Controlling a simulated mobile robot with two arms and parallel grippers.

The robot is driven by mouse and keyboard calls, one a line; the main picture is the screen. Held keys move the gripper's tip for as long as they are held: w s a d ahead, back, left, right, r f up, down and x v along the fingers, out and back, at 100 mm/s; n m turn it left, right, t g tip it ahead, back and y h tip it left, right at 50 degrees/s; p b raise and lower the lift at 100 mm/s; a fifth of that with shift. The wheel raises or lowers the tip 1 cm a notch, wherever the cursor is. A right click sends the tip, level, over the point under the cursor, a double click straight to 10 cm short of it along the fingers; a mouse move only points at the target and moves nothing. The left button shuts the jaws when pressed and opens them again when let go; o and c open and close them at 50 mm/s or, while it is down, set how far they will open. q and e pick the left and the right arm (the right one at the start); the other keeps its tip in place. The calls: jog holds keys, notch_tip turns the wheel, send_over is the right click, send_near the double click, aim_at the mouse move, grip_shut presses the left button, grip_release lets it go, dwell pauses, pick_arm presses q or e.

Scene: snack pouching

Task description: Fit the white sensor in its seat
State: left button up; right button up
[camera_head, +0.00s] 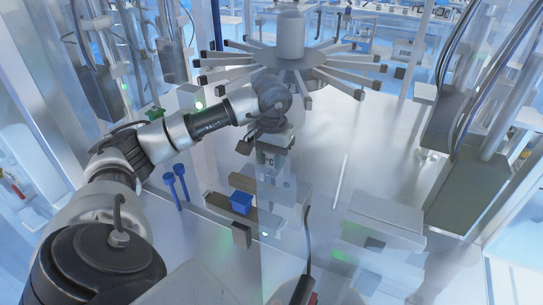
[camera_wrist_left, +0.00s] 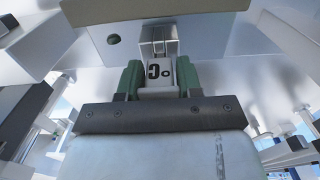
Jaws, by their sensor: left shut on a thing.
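My left gripper (camera_head: 272,158) is over the middle of the station, pointing down and away from the head camera. In the left wrist view, its two green fingers (camera_wrist_left: 159,76) are closed on the white sensor (camera_wrist_left: 160,72), one on each side. The sensor's face has a dark C-shaped mark and a small ring. A shiny metal block (camera_wrist_left: 158,40) is right behind the sensor's far end. I cannot tell whether the two touch, or whether this block is the seat. My right gripper is not in view.
A many-armed grey carousel (camera_head: 290,62) stands behind the gripper. A blue block (camera_head: 241,202) and two blue pegs (camera_head: 175,188) are nearer, to the left. A clear panel and a dark cable (camera_head: 308,240) are at front centre. Grey machine columns (camera_head: 475,170) stand at the right.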

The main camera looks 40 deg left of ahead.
pick_arm(q)
jog(key=shift+f+b, duration=0.55)
jog(key=shift+f, duration=0.15)
jog(key=o, duration=1)
jog(key=shift+r, duration=0.1)
notch_tip(320, 180, up, 10)
jog(key=shift+f, duration=0.1)
jog(key=shift+r, duration=0.45)
jog(key=shift+f, duration=0.1)
